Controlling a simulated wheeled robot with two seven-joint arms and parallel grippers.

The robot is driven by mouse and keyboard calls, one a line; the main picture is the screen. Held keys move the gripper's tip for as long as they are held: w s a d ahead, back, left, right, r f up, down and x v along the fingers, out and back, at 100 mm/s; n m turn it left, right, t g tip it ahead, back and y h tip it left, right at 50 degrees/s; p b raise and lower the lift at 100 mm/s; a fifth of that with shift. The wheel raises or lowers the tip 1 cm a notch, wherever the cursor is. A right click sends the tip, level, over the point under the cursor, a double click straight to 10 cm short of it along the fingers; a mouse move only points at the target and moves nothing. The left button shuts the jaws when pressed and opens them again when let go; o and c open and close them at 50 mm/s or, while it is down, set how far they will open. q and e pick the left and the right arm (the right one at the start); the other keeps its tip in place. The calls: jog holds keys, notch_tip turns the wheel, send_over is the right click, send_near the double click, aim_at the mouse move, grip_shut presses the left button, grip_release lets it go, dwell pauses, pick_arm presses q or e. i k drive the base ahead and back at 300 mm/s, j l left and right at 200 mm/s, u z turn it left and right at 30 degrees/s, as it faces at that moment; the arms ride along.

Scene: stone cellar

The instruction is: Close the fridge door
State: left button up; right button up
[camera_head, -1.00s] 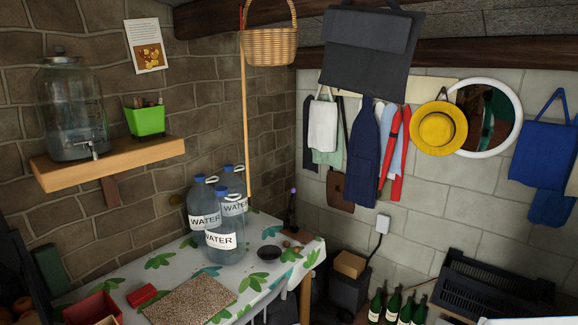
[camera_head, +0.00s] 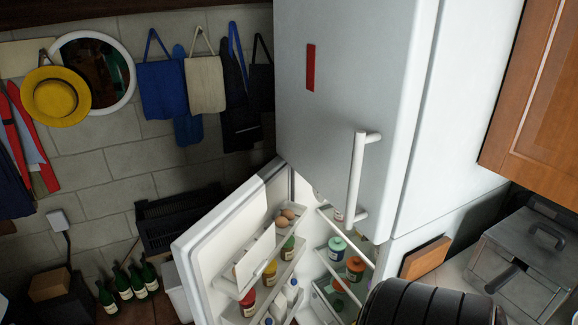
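A tall white fridge (camera_head: 340,60) stands right of the middle in the head view. Its upper door is shut and carries a white vertical bar handle (camera_head: 356,180) and a red strip. Its lower door (camera_head: 215,235) stands open, swung out to the left, with its inner side showing. Door shelves hold eggs (camera_head: 285,217), jars and bottles. More jars (camera_head: 337,246) stand on the shelves inside. The lower edge of the open door is cut off by the frame. Neither gripper is in view.
Green bottles (camera_head: 135,282) stand on the floor left of the open door, with a white bin (camera_head: 175,290) between. A black crate (camera_head: 175,215) is behind. A metal box (camera_head: 525,260) sits on the counter at right, below a wooden cabinet (camera_head: 540,100).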

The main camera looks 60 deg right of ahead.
aim_at(205, 255)
jog(key=z, duration=1.45)
